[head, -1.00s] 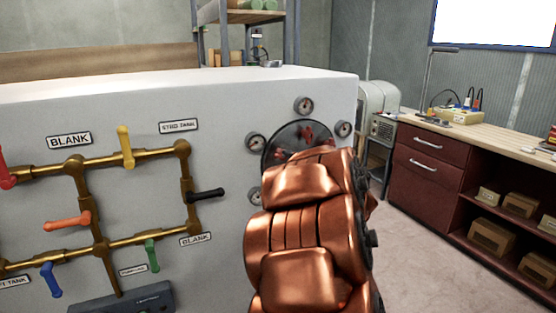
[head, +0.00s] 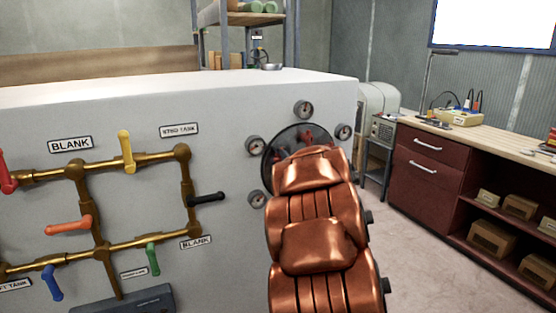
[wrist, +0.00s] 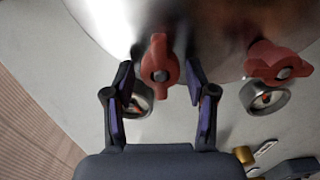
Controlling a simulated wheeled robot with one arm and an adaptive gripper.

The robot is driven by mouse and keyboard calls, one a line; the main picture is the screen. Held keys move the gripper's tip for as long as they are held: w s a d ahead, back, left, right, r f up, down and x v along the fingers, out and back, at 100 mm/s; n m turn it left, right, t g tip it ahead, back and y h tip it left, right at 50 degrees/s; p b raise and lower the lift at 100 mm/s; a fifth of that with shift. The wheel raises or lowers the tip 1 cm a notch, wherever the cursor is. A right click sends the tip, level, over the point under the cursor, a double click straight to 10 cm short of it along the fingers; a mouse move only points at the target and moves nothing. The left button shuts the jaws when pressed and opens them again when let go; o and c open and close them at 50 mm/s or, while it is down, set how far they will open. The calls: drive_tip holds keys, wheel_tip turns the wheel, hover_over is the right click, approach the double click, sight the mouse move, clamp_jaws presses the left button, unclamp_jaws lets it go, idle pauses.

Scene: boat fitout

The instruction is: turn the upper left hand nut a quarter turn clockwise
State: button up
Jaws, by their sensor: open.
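A round metal plate (head: 270,157) is on the console's face at the right, partly hidden by my arm. Red wing nuts (head: 307,137) show on it just above my arm. In the wrist view, which is turned sideways, one red nut (wrist: 159,67) lies between the fingers of my gripper (wrist: 160,70), its wings pointing up and down the picture. Judging by the valves' side, this is the upper left nut. The fingers are open, one on each side, with gaps to the nut. A second red nut (wrist: 280,64) is to the right. The head view hides my fingers behind my arm.
Small gauges (head: 255,145) surround the plate; two (wrist: 265,97) show close to the nuts in the wrist view. Brass pipes (head: 130,160) with coloured valve levers are to the left on the console (head: 225,100). A workbench (head: 430,160) stands at the right.

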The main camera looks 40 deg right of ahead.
clamp_jaws()
idle(0.5)
drive_tip(key=shift+m, duration=0.3)
drive_tip(key=m+p, duration=0.2)
drive_tip(key=m, duration=0.1)
drive_tip(key=shift+r, duration=0.35)
drive_tip(key=m+p, duration=0.1)
drive_tip(key=m, duration=0.1)
drive_tip(key=m+p, duration=0.1)
drive_tip(key=m, duration=0.1)
drive_tip(key=m+p, duration=0.1)
drive_tip(key=m, duration=0.1)
drive_tip(key=shift+s+d+r, duration=0.1)
drive_tip(key=shift+d+r, duration=0.1)
drive_tip(key=shift+d, duration=0.05)
drive_tip(key=m+p, duration=0.1)
drive_tip(key=m, duration=0.1)
drive_tip(key=m+p, duration=0.1)
drive_tip(key=m, duration=0.1)
drive_tip(key=shift+s+d+r, duration=0.1)
drive_tip(key=shift+d+r, duration=0.05)
drive_tip(key=shift+d, duration=0.05)
drive_tip(key=shift+d+m+p, duration=0.2)
drive_tip(key=shift+m+p, duration=0.7)
drive_tip(key=shift+m, duration=0.9)
drive_tip(key=shift+s+m, duration=0.1)
drive_tip(key=shift+m, duration=0.2)
